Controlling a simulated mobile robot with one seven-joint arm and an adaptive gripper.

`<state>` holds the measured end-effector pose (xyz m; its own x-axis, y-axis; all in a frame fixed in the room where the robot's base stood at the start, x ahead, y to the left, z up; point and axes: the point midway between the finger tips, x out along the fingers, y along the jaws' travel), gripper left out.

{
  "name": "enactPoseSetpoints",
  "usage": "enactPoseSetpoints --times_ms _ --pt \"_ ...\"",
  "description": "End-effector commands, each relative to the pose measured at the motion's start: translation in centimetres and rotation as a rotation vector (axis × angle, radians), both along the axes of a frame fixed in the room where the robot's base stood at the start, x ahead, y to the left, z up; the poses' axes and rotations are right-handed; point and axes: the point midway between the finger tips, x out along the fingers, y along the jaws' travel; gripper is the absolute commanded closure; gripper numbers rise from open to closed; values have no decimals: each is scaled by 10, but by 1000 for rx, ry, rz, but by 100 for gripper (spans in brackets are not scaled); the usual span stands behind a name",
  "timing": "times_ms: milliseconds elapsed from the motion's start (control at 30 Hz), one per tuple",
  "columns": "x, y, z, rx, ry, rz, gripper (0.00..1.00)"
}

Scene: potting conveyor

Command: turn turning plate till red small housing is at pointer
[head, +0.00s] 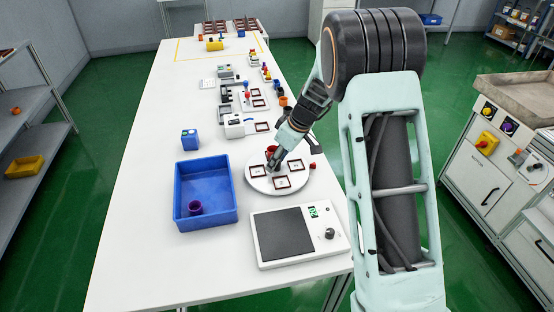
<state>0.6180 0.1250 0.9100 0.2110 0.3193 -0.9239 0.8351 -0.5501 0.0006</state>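The white round turning plate (262,187) lies on the table. My gripper (272,168) points down over the plate's middle. Whether its fingers are open, or touch anything, is too small to tell.
A blue bin (178,203) holding a purple cup (194,207) stands left of the plate. A white device with a dark pad (322,252) lies in front. A small blue box (190,139) and several fixtures stand farther back. The table's left side is mostly clear.

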Motion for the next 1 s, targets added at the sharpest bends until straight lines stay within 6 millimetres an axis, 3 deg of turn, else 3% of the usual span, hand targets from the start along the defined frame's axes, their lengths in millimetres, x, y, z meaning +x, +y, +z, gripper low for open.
enactPoseSetpoints --times_ms 167,500,1000 --pt "0 0 0 0 0 0 64" --pt "0 0 0 0 0 0 100" --pt "-2 9 0 0 1 -2 100"
